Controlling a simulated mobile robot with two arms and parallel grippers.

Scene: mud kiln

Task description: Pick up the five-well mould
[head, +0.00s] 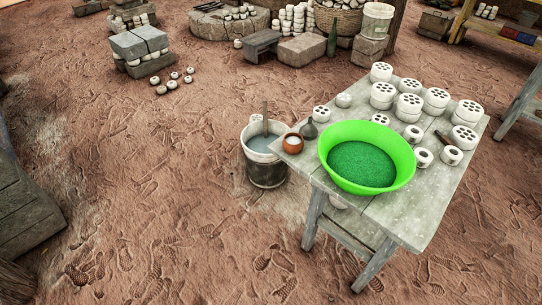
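Several white round moulds with dark wells in their tops stand on the grey wooden table (412,210) at the right in the head view. Some are stacked, such as the one at the back (381,71), one in the middle (410,103), and one near the right edge (463,137). Another mould with wells (321,113) sits at the table's left edge. The wells are too small to count surely, so I cannot tell which mould has five. Neither of my grippers is in view.
A green basin (402,155) of green grains covers much of the table's front. An orange-brown pot (292,143) stands left of it. A bucket (266,172) stands on the ground beside the table. Stone blocks (139,44) stand at the back left. Open ground lies in front.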

